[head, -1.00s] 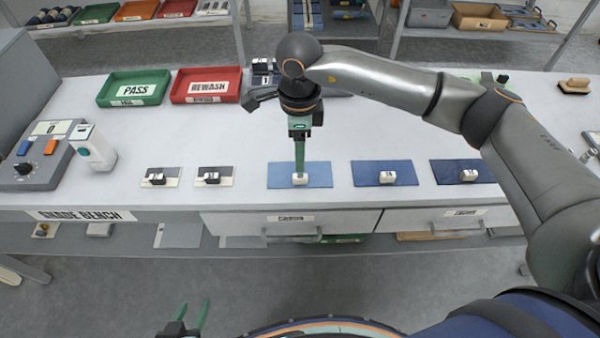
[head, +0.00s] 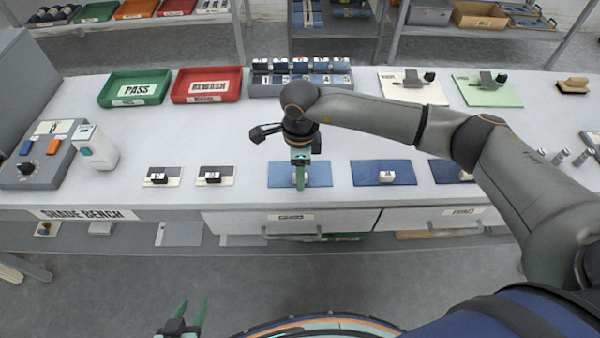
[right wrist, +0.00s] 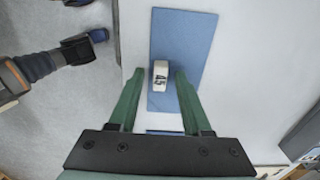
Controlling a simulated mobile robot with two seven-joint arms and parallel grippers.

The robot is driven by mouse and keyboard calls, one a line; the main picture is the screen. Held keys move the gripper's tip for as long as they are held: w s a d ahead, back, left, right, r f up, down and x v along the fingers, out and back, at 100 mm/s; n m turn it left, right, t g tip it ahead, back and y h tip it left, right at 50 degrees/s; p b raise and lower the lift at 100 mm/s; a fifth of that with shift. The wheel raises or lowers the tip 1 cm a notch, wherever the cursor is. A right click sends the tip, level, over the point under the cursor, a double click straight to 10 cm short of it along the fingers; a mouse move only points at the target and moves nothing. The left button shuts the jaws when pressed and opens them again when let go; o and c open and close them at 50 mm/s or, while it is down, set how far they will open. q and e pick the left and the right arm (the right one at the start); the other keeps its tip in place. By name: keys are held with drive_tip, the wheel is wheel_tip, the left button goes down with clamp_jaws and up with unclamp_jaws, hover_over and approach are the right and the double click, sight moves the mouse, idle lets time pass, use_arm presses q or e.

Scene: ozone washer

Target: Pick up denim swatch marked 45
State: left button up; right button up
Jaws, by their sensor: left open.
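The denim swatch marked 45 (right wrist: 181,38) is a mid-blue rectangle lying flat on the bench, with a white block tag (right wrist: 161,70) reading 45. In the head view the swatch (head: 318,174) lies below my right gripper (head: 300,184), which hides most of the tag. In the right wrist view the fingers of my right gripper (right wrist: 158,75) are apart, one on each side of the tag. I cannot tell whether they touch it. My left gripper (head: 194,303) is open and empty at the bottom of the head view, away from the bench.
Darker blue swatches (head: 398,172) with tags lie to the right, one partly behind my right arm. Green PASS (head: 113,98) and red REWASH (head: 186,97) trays and a numbered rack (head: 262,91) stand behind.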

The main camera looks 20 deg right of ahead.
clamp_jaws()
drive_tip(key=shift+r, duration=0.1)
idle(0.5)
